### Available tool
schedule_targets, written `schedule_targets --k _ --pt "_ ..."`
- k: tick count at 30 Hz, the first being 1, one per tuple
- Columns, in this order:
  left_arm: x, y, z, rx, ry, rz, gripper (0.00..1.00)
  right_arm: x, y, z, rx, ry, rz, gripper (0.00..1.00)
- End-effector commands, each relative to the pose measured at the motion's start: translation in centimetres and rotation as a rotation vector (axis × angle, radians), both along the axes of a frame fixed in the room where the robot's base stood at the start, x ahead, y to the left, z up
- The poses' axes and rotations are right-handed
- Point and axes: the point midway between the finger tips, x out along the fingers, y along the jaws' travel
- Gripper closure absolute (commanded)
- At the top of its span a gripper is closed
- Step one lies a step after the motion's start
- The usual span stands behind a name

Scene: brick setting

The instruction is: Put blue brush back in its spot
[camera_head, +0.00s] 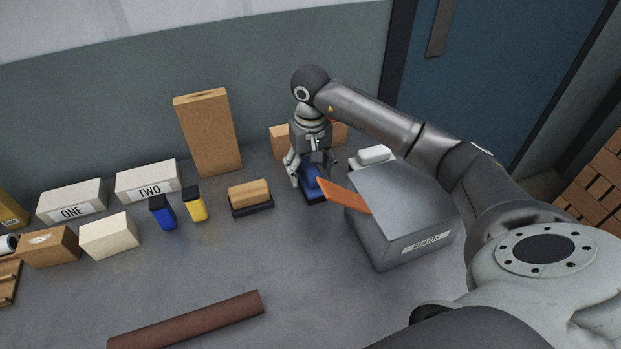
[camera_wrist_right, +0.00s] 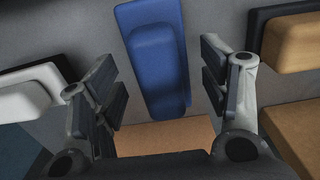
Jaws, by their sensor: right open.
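The blue brush (camera_head: 311,186) lies on the grey table between the wooden brush (camera_head: 249,194) and the white brush (camera_head: 374,156). My right gripper (camera_head: 309,172) points down over it and hides part of it. In the right wrist view the blue brush (camera_wrist_right: 156,55) shows between the two spread fingers of the right gripper (camera_wrist_right: 166,85), with a gap on each side. The right gripper is open and holds nothing. How high the fingertips are above the table is hard to tell. My left gripper is not in view.
A grey REJECTS bin (camera_head: 400,246) with an orange sloping piece (camera_head: 345,195) stands close right of the brush. A cardboard box (camera_head: 278,142) is behind the gripper; a tall box (camera_head: 208,135) stands further left. A brown bar (camera_head: 185,322) lies in front.

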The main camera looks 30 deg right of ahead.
Motion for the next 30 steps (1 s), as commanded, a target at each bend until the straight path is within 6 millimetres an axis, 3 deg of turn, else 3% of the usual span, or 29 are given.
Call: schedule_targets --k 6,12,18,30 --pt "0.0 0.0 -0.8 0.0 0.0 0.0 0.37 0.1 0.0 4.9 -0.001 -0.006 0.001 0.32" --pt "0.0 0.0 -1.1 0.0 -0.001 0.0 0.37 0.1 0.0 7.7 0.0 -0.003 -0.001 0.32" --pt "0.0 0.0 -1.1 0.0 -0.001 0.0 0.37 0.0 0.0 8.6 0.0 -0.001 -0.001 0.32" --pt "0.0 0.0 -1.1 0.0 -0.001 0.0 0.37 0.0 0.0 8.6 0.0 0.0 -0.001 0.32"
